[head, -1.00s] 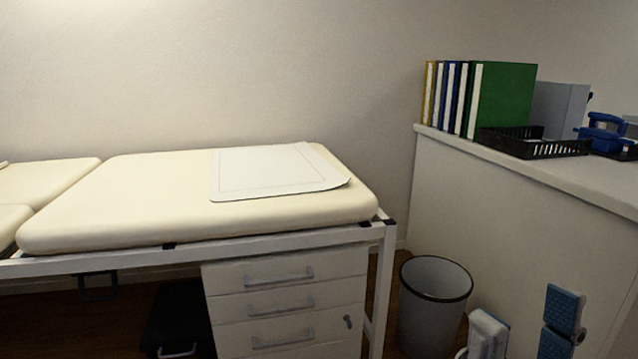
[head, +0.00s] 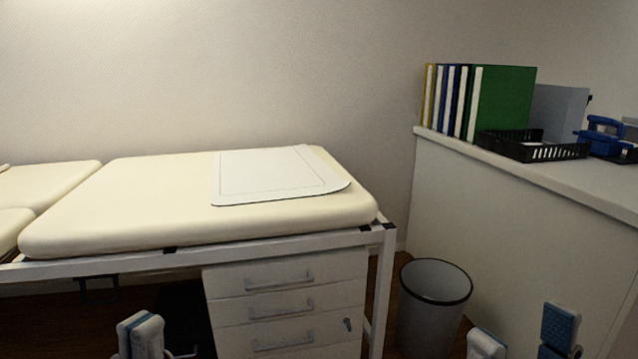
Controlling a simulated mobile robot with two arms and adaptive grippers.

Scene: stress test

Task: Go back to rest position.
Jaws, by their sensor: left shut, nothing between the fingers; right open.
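My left gripper (head: 141,336) shows at the bottom edge on the left, in front of the dark space under the exam couch. Its white and blue-padded fingers are together with nothing between them. My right gripper (head: 523,338) is at the bottom edge on the right, in front of the white counter's side. Its two fingers are wide apart and empty. Both grippers are cut off by the frame's lower edge, and neither appears to touch anything.
The cream couch (head: 120,225) carries a white sheet (head: 270,175). Below it stands a white drawer unit (head: 285,305). A grey bin (head: 433,310) stands right of it. The counter (head: 590,185) holds binders (head: 500,100), a black tray (head: 540,150) and a blue device (head: 605,130).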

